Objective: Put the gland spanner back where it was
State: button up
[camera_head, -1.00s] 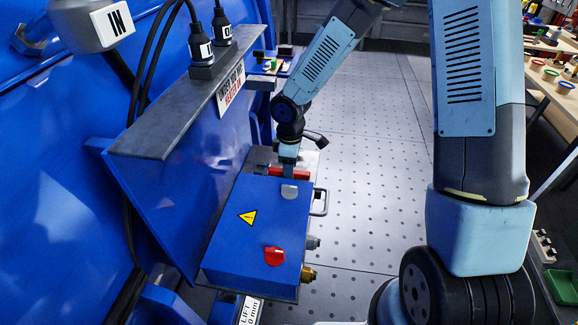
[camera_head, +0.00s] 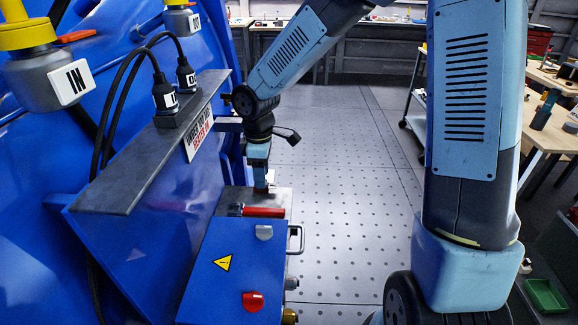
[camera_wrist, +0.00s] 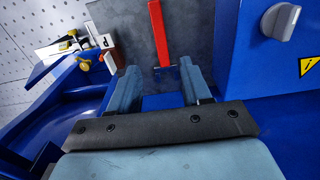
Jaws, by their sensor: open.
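The gland spanner (camera_head: 264,212) shows as a red handle lying flat on the grey plate (camera_head: 276,196) behind the blue box. Its darker left end is partly hidden by the angle bracket. It also shows in the wrist view (camera_wrist: 159,34) as a red bar on the grey surface. My gripper (camera_head: 262,188) is just beyond the handle in the head view. In the wrist view my gripper (camera_wrist: 160,70) has its fingers spread and nothing held between them. The near end of the red bar lies in the gap between the fingertips in that picture; I cannot tell the height difference.
The blue box (camera_head: 236,270) has a grey knob (camera_head: 264,232), a red knob (camera_head: 252,301) and a side handle (camera_head: 296,240). A blue bracket with a grey ledge (camera_head: 140,165) and cables stands at left.

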jog(key=shift+d+r, duration=0.1)
jog(key=s+d+r+m+t+h, duration=0.1)
jog(key=s+d+r+m, duration=0.25)
jog(key=d+r, duration=0.4)
jog(key=s+d+r+m+t+h, duration=0.1)
jog(key=s+d+r+m+t, duration=0.1)
jog(key=d+r+m, duration=0.5)
jog(key=s+d+r+m+t+y, duration=0.2)
jog(key=s+d+r+m, duration=0.4)
jog(key=s+d, duration=0.4)
jog(key=s+r, duration=0.1)
jog(key=s, duration=0.1)
jog(key=shift+s+d+t, duration=0.3)
jog(key=shift+s+d, duration=0.05)
jog(key=shift+s, duration=0.05)
jog(key=shift+r, duration=0.1)
jog(key=shift+c, duration=0.5)
